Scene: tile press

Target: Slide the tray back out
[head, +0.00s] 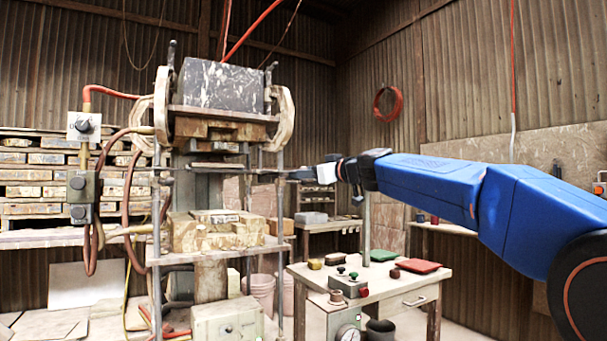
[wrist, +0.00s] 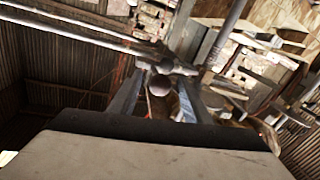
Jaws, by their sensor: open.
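The tile press (head: 215,225) stands left of centre in the head view, with a dark speckled block on top. A thin flat plate, which looks like the tray (head: 216,165), lies level between the upper and lower parts of the press. My gripper (head: 283,175) points left at the press's right side, at about the plate's height. In the wrist view the two fingers of my gripper (wrist: 157,98) are apart. A round, pale rod end (wrist: 160,85) shows between or just beyond them; I cannot tell whether it is the tray's handle or whether they touch it.
Upright posts (head: 279,225) of the press stand close to my gripper. A bench (head: 395,282) with a control box (head: 348,286) and coloured pads stands below my arm. Stacked boards (head: 40,165) fill the left side. The space above the bench looks open.

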